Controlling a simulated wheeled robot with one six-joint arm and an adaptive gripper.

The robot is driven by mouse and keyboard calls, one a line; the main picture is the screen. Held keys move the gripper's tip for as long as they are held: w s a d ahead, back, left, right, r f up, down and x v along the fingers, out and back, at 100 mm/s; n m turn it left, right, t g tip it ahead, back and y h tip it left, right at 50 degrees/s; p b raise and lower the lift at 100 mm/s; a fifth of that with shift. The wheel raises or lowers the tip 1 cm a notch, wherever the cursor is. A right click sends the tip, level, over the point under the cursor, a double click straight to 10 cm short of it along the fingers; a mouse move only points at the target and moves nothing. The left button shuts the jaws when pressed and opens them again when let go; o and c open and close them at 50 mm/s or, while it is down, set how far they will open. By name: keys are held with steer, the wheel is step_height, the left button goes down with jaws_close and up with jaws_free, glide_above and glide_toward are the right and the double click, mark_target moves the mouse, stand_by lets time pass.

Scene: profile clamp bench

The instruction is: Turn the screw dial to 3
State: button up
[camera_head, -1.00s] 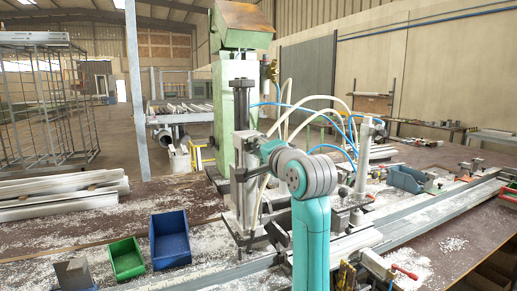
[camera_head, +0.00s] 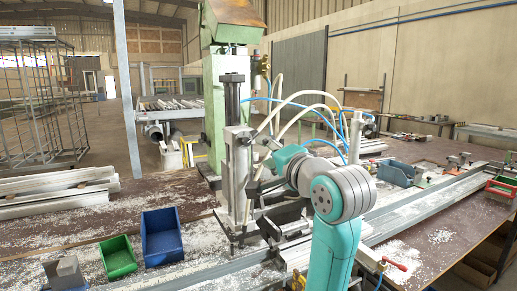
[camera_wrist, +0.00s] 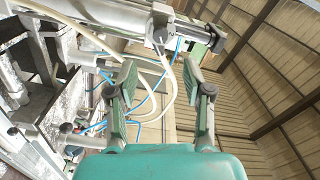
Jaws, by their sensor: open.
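I cannot make out the screw dial or its numbers in either view. The green machine (camera_head: 214,115) stands behind the bench, with a grey metal upright (camera_head: 237,180) and a black spindle (camera_head: 232,100) in front. In the wrist view, my gripper (camera_wrist: 166,82) is open, its two fingers well apart with nothing between them. Pale hoses and blue lines show behind the fingers. In the head view, my gripper is small and partly hidden by my arm, close to the right side of the grey upright. I cannot tell whether it touches anything.
A blue bin (camera_head: 162,238) and a green bin (camera_head: 118,257) stand at the front left of the bench. A long metal profile (camera_head: 430,205) runs along the bench. Pale hoses (camera_head: 300,100) loop beside the upright. A red-handled clamp (camera_head: 393,264) sits at the lower right.

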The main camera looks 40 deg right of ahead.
steer(key=shift+v, duration=1)
steer(key=a+f+n+g+y, duration=0.1)
steer(key=a+f+n, duration=0.3)
steer(key=f, duration=1.1)
steer(key=a+f+n+y, duration=0.1)
steer(key=a+f, duration=0.5)
steer(key=f, duration=0.9)
steer(key=s+a+f+n+g+y, duration=0.1)
steer(key=s+a+f+n, duration=0.3)
steer(key=s+f, duration=0.45)
steer(key=s+a+f+n, duration=0.2)
steer(key=s+a+f, duration=0.4)
steer(key=s, duration=0.4)
steer(key=s+a+f+n+y, duration=0.1)
steer(key=s+n, duration=0.2)
steer(key=s, duration=0.6)
steer(key=s+a+f+n+y, duration=0.1)
steer(key=s+a+n, duration=0.1)
steer(key=s, duration=0.7)
steer(key=shift+s+f+n+g, duration=0.25)
steer(key=shift+s+n+g, duration=0.1)
steer(key=shift+n, duration=0.45)
